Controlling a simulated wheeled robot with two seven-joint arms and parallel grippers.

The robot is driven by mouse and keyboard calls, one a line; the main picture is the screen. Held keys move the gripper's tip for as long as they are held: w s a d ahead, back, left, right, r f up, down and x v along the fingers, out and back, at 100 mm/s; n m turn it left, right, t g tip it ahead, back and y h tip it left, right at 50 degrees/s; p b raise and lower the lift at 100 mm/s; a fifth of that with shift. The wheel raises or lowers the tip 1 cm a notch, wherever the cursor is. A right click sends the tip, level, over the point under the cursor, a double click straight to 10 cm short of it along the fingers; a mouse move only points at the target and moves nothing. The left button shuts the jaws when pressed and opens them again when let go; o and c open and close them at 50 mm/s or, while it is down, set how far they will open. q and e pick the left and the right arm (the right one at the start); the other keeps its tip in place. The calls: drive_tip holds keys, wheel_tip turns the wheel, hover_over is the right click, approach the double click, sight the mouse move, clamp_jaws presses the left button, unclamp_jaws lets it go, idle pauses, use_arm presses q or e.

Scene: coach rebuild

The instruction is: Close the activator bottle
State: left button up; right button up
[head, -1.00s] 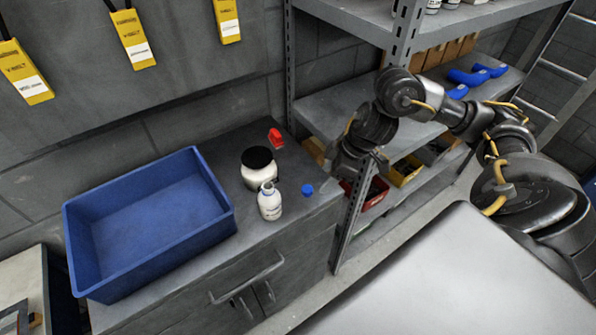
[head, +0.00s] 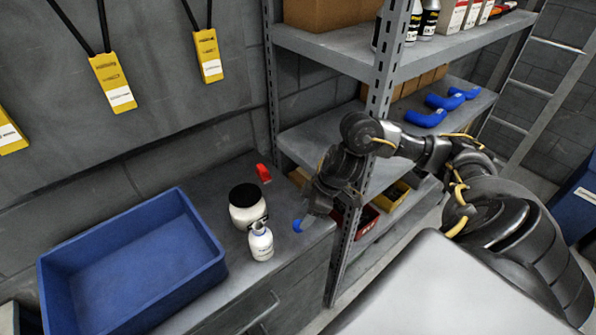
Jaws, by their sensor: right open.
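A small white bottle (head: 260,242) with a printed label stands upright on the grey cabinet top. Its narrow white neck shows no coloured cap. A small blue cap (head: 298,226) lies on the cabinet top to its right, near the front edge. My right gripper (head: 305,214) is open and reaches down right at the blue cap, partly covering it. I cannot tell whether the fingers touch it. My left gripper is not in view.
A white jar with a black lid (head: 246,205) stands just behind the bottle, and a red object (head: 263,173) lies behind it. An empty blue bin (head: 205,229) is on the left. A metal shelf post (head: 354,210) stands close right of my gripper.

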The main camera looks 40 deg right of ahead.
sight(300, 222)
drive_tip(key=shift+p+x, duration=0.3)
drive_tip(key=shift+x, duration=2.55)
drive_tip(key=shift+s+d, duration=0.1)
drive_tip(key=shift+d, duration=0.05)
drive_tip(key=c, duration=1.1)
